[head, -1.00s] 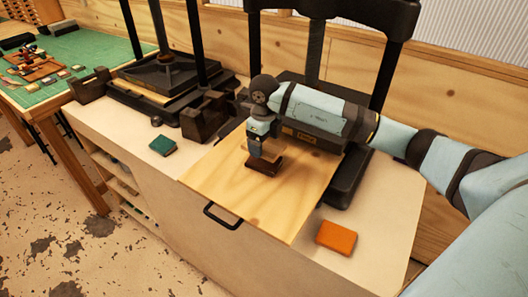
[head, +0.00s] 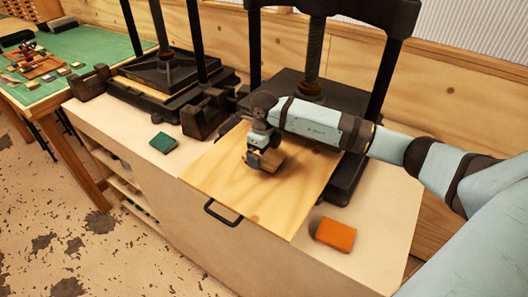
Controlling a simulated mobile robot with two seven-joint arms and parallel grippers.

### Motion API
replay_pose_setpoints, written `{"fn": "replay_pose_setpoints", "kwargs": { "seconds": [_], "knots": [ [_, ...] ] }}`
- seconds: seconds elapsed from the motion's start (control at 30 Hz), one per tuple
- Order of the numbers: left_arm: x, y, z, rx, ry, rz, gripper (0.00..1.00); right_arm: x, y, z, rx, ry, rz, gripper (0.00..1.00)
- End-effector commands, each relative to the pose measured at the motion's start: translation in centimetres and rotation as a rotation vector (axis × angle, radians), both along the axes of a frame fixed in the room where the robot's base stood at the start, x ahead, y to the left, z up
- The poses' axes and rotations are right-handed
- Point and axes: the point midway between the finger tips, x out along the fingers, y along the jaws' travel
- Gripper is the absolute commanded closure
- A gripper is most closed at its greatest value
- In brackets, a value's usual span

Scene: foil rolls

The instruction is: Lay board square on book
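A small tan-brown flat piece (head: 272,160), which looks like the board or a book cover, is at my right gripper (head: 258,161), over the pale wooden press plank. The gripper points down and covers its left part. I cannot tell whether the fingers are closed on it, or whether a separate book lies under it. My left gripper is not in view.
The wooden plank (head: 250,195) juts past the bench front, with a black handle (head: 222,214) below it. An orange book (head: 336,236) lies right of it, a green one (head: 163,143) left. Black presses (head: 170,72) stand behind. The plank's front is bare.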

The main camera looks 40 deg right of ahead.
Motion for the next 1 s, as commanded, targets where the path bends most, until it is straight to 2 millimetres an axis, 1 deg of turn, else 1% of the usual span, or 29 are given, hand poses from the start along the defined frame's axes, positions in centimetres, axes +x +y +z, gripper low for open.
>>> {"fn": "replay_pose_setpoints", "kwargs": {
  "seconds": [0.13, 0.2, 0.27, 0.37, 0.6, 0.7, 0.83, 1.0],
  "knots": [
    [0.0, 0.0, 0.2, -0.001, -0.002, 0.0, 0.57, 0.0, 0.0, 0.1, 0.0, 0.0, 0.0, 0.0],
    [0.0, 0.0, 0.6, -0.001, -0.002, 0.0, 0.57, 0.0, 0.0, 0.6, 0.0, 0.0, 0.0, 0.0],
    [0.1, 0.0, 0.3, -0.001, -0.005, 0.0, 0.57, 0.1, 0.0, 0.9, -0.001, -0.001, 0.0, 0.0],
    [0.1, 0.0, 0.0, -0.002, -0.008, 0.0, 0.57, 0.1, 0.0, 2.6, -0.001, -0.006, 0.001, 0.0],
    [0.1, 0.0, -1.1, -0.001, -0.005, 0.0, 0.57, 0.1, 0.0, 7.9, 0.0, -0.005, 0.001, 0.0],
    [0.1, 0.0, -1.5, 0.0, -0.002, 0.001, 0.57, 0.1, 0.0, 9.7, 0.001, -0.004, 0.0, 0.0],
    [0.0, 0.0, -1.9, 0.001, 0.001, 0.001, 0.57, 0.1, 0.0, 11.4, 0.0, -0.003, 0.0, 0.0],
    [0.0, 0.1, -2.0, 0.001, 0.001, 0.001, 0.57, 0.0, 0.0, 12.3, 0.0, 0.0, 0.0, 0.0]
  ]
}}
